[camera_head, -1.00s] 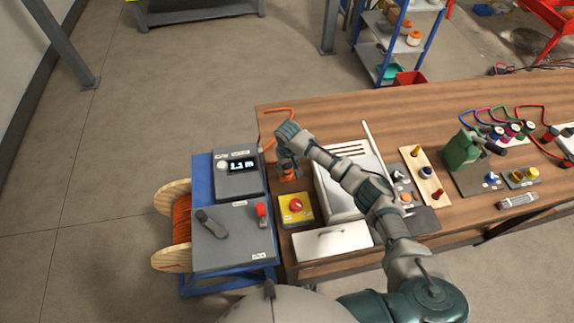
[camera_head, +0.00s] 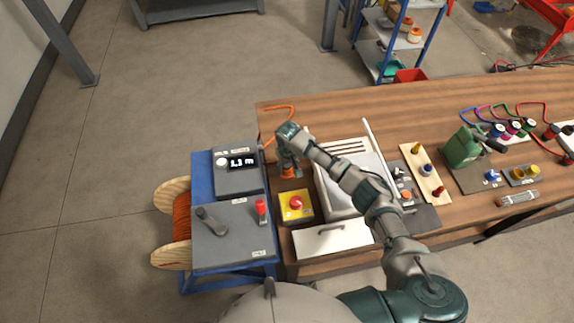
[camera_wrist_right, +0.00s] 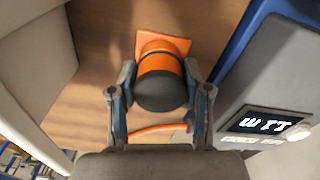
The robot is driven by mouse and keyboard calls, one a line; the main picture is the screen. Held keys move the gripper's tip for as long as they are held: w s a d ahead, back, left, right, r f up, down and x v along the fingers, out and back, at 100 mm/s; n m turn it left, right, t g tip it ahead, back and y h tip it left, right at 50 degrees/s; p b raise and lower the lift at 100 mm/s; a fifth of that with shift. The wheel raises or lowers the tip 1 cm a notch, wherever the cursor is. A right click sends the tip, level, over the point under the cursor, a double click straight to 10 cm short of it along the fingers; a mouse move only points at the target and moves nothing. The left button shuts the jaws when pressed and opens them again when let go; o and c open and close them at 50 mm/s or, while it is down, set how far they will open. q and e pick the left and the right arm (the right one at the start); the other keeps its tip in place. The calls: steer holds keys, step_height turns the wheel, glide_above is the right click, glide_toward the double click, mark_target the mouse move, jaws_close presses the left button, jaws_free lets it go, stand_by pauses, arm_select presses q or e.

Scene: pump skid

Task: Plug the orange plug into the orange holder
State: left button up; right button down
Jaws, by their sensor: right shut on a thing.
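The orange plug (camera_wrist_right: 160,85) has a dark round body and an orange band. My right gripper (camera_wrist_right: 158,92) is shut on it, with one finger on each side. In the head view the right gripper (camera_head: 289,160) points down at the left part of the wooden table. The orange holder (camera_wrist_right: 178,45) shows as an orange square plate right behind the plug in the wrist view. Orange also shows just below the gripper in the head view (camera_head: 288,172). The plug covers much of the holder, and I cannot tell whether it is seated. My left gripper is not in view.
An orange cable (camera_head: 280,109) loops on the table behind the gripper. A grey console with a display (camera_head: 242,163) stands close on the left. A yellow box with a red knob (camera_head: 296,204) is in front, and a white tray (camera_head: 340,195) is on the right.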

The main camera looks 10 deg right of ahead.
steer(key=shift+c, duration=2.2)
jaws_free()
step_height(320, 180, up, 12)
steer(key=shift+s, duration=0.3)
steer(key=shift+f, duration=0.1)
